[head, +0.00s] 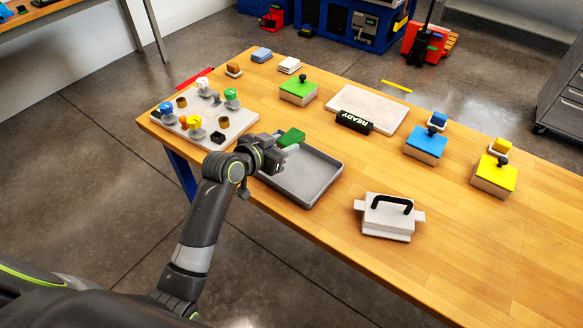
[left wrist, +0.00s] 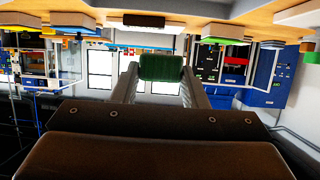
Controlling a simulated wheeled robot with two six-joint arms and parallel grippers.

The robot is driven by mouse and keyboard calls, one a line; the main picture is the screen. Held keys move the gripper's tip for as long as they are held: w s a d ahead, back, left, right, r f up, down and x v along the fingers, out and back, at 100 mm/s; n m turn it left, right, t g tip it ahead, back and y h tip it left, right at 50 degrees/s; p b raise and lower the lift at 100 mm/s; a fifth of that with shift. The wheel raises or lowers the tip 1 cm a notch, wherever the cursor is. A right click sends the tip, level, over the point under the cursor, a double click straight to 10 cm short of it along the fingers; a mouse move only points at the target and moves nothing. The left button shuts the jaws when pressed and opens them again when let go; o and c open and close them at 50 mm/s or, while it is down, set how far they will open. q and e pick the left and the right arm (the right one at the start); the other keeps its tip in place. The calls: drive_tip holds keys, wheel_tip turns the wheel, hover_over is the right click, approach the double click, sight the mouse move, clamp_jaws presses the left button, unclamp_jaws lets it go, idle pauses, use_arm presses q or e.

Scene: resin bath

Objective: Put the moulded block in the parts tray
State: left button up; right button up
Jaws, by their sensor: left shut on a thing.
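The moulded block (head: 292,136) is green and small. My left gripper (head: 281,147) is shut on it, and the block shows between the two fingers in the left wrist view (left wrist: 161,68). The grey parts tray (head: 318,196) is shallow with a low rim, and lies on the table just in front of and below the gripper. The block is over or near the tray's back left part; its height above the tray is hard to tell. The visible tray floor is empty. My right gripper is not in view.
A pale board (head: 240,126) with several coloured knobs lies left of the tray. A white mould with a black handle (head: 387,219) stands to its right. A black READY sign (head: 354,123) and pale plate (head: 368,104) lie behind. Green (head: 299,92), blue (head: 426,148) and yellow (head: 494,178) blocks stand farther off.

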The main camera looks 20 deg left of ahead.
sight(284, 177)
use_arm(q)
wheel_tip(284, 177, down, 10)
drive_tip(key=shift+w+d+r, duration=0.1)
drive_tip(key=shift+d+r, duration=0.05)
drive_tip(key=shift+r, duration=0.05)
idle(0.3)
drive_tip(key=shift+f, duration=0.25)
drive_tip(key=o, duration=1)
drive_tip(key=shift+r, duration=0.1)
drive_tip(key=shift+r, duration=0.25)
drive_tip(key=v, duration=1.2)
drive_tip(key=shift+f+b, duration=0.1)
drive_tip(key=shift+b, duration=0.3)
